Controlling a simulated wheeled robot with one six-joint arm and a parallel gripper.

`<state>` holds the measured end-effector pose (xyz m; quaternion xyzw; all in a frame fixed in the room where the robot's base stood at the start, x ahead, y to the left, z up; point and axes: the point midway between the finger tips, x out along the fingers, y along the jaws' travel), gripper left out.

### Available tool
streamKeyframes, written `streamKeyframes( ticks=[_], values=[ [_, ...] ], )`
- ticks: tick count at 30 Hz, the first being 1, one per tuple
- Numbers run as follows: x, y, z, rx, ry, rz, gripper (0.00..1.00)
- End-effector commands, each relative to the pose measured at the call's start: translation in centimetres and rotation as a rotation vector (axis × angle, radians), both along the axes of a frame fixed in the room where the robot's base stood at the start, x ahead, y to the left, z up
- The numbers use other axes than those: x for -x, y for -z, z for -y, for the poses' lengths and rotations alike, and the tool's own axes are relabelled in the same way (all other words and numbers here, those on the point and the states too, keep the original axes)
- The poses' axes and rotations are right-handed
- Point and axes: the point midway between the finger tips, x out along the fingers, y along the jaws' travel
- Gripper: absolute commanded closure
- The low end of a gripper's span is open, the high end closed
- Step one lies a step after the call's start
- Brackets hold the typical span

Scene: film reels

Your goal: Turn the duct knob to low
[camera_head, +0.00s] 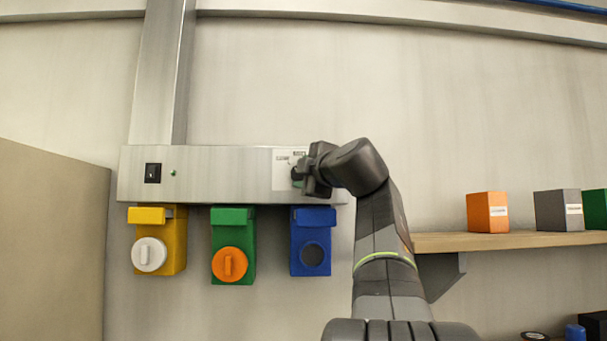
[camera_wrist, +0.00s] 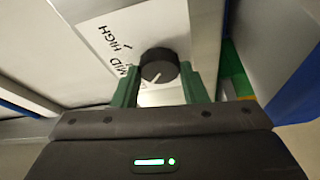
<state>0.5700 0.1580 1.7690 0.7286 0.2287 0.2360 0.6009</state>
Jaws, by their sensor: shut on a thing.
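The pointer line slants toward the lower left in the wrist view, past MID. My gripper (camera_wrist: 160,82) is shut on the knob, with one green finger on each side. In the head view my gripper (camera_head: 303,175) is at the right end of the metal panel (camera_head: 220,172) and covers the knob.
The panel carries a black switch (camera_head: 153,173) and a green light (camera_head: 173,173). Yellow (camera_head: 176,240), green (camera_head: 247,240) and blue (camera_head: 298,240) boxes hang below it. A shelf (camera_head: 520,241) at right holds orange (camera_head: 480,212), grey (camera_head: 550,210) and green (camera_head: 597,209) blocks.

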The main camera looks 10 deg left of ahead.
Motion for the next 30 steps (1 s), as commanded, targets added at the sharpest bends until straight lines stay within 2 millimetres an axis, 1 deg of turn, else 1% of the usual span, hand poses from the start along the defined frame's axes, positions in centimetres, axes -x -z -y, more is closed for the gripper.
streamKeyframes(
  ticks=[1,2,3,5,13,17,20,27,30],
  values=[
    [0.0,-0.1,0.0,0.000,0.000,0.003,0.84],
    [0.0,-0.1,0.0,0.000,0.000,0.003,0.57],
    [0.0,-0.1,0.0,0.001,0.000,0.002,0.49],
    [0.0,-0.1,0.0,0.000,0.000,0.001,0.39],
    [0.0,0.0,0.0,0.000,0.000,0.000,0.39],
    [0.7,0.1,0.5,-0.001,0.001,0.001,0.39],
    [1.9,0.3,1.5,0.000,0.003,0.002,0.39],
    [6.3,0.8,5.0,-0.001,0.005,0.002,0.39],
    [7.8,0.8,6.2,0.000,0.006,0.003,0.39]
  ],
)
